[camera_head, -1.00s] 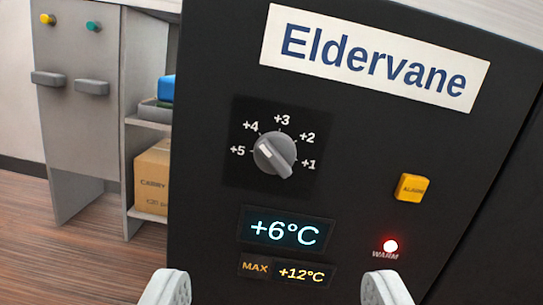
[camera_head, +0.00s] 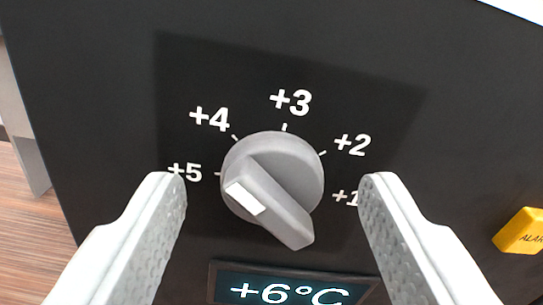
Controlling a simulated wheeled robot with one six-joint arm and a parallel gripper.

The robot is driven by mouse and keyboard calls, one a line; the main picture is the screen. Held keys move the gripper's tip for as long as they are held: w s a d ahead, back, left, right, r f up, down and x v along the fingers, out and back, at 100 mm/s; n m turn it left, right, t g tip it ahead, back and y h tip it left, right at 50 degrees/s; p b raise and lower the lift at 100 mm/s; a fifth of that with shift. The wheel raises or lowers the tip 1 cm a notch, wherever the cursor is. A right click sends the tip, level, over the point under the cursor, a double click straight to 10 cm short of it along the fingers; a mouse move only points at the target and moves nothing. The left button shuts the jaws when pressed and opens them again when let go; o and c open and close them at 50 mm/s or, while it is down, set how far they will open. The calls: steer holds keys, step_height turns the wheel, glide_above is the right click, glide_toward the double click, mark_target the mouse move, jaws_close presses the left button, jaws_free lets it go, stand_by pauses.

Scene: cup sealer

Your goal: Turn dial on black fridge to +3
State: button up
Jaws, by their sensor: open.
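The grey round dial (camera_head: 272,180) sits on the black fridge's front (camera_head: 110,100), in a darker square panel. White labels run around it: +5 at left, +4 upper left, +3 at top, +2 upper right, +1 at right. Its raised grip bar slants from upper left to lower right, with a white mark at the left end. The mark lies on the +4/+5 side; I cannot tell its exact setting. My gripper (camera_head: 272,190) is open, its fingertips on either side of the dial with gaps to it. The right finger partly covers the +1 label.
A display (camera_head: 290,287) reading +6°C lies just below the dial, partly cut off. A yellow alarm button (camera_head: 522,232) is at the right edge. Wooden floor (camera_head: 30,215) shows at the left, beyond the fridge's edge.

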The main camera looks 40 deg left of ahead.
steer(key=shift+w+a, duration=0.2)
steer(key=c, duration=1)
steer(key=shift+m, duration=0.4)
steer(key=m, duration=0.4)
steer(key=shift+m, duration=0.3)
steer(key=shift+w+d+m, duration=0.1)
steer(key=shift+m, duration=2.1)
